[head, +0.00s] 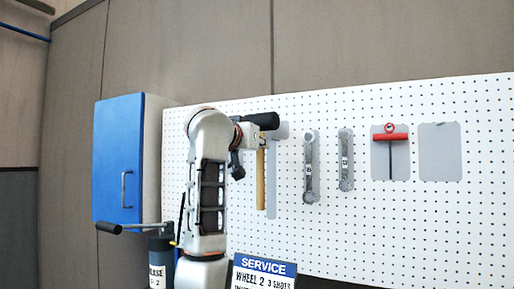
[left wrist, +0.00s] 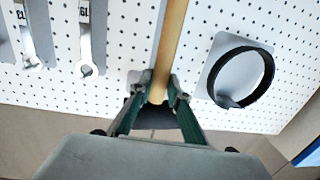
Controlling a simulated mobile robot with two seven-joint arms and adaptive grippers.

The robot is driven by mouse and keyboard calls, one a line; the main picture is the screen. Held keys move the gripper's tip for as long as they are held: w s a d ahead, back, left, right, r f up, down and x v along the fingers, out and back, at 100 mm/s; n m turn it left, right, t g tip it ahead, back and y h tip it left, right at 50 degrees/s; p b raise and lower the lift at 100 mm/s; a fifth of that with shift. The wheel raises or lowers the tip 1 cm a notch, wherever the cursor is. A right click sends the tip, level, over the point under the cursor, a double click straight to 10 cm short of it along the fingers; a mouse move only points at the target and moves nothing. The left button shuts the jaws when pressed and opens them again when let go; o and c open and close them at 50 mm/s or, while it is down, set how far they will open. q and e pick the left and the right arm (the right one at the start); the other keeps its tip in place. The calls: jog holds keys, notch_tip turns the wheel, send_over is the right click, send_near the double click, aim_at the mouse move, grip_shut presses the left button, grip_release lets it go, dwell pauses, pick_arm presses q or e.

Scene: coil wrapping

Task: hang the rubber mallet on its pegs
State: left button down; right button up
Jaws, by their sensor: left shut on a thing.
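The rubber mallet (head: 261,180) has a black head and a pale wooden handle; it hangs upright, head up, in front of the white pegboard. My left gripper (head: 240,152) is shut on its handle just below the head. In the left wrist view the green-padded fingers (left wrist: 160,92) close around the handle (left wrist: 170,40), and the head is mostly hidden. A tall grey outline patch (head: 271,200) shows just right of the handle in the head view. The pegs are hidden, and I cannot tell whether the mallet touches the board. My right gripper is out of view.
Two wrenches (head: 309,170) and a red T-handle tool (head: 390,138) hang to the right, beside an empty grey patch (head: 440,152). A black ring (left wrist: 240,75) hangs near the mallet. A blue cabinet (head: 118,160) stands left; a service sign (head: 264,272) is below.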

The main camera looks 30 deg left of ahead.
pick_arm(q)
jog(key=shift+w+a+f+b, duration=0.15)
jog(key=shift+w+f, duration=0.1)
jog(key=shift+w, duration=0.85)
jog(key=shift+w+f+b, duration=0.15)
jog(key=shift+w+f, duration=0.05)
jog(key=shift+w, duration=0.9)
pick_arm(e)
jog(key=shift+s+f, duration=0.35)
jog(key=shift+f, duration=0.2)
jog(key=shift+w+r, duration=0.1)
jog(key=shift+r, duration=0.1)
